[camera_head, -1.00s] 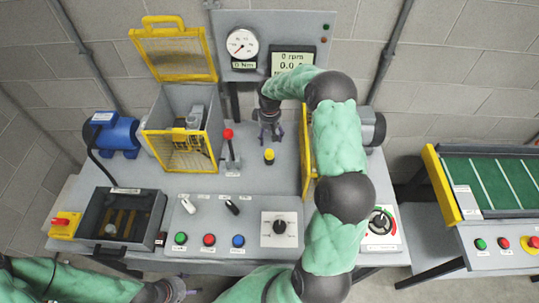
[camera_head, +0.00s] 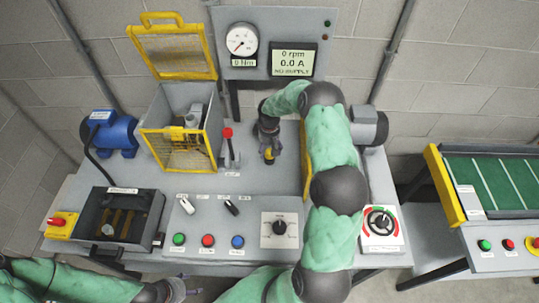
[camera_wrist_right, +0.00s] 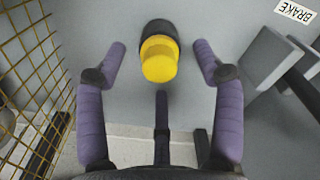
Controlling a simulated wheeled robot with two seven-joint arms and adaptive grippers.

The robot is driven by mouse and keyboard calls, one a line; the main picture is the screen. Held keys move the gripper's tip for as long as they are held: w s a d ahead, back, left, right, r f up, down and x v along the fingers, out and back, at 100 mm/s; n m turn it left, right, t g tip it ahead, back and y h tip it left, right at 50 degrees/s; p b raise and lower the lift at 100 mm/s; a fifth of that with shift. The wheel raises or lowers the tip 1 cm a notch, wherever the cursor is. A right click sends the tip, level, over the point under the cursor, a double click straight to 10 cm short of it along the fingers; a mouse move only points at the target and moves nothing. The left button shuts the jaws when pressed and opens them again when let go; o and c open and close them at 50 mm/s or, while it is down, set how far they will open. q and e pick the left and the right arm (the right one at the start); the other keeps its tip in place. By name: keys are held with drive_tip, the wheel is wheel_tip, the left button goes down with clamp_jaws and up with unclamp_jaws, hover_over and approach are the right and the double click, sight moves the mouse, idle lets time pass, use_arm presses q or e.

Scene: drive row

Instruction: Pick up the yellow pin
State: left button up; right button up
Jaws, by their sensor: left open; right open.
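The yellow pin (camera_head: 269,155) stands on the grey bench, to the right of the red-knobbed lever. In the right wrist view the pin (camera_wrist_right: 159,62) shows a yellow top and a dark base. My right gripper (camera_head: 268,150) is directly above and around it in the head view. In the right wrist view my right gripper (camera_wrist_right: 160,55) is open, with purple fingers apart on either side of the pin and a third finger below it. I see no finger touching the pin. My left gripper (camera_head: 182,290) is low at the front edge of the bench, empty.
A yellow mesh guard box (camera_head: 190,155) stands left of the pin. The red-knobbed lever (camera_head: 229,145) is close beside the gripper. A yellow-edged frame (camera_head: 306,160) is to the right. A control panel (camera_head: 225,228) lies in front.

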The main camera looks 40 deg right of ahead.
wheel_tip(320, 180, down, 2)
drive_tip(key=shift+f, duration=0.1)
drive_tip(key=c, duration=1.2)
drive_tip(key=shift+c, duration=0.2)
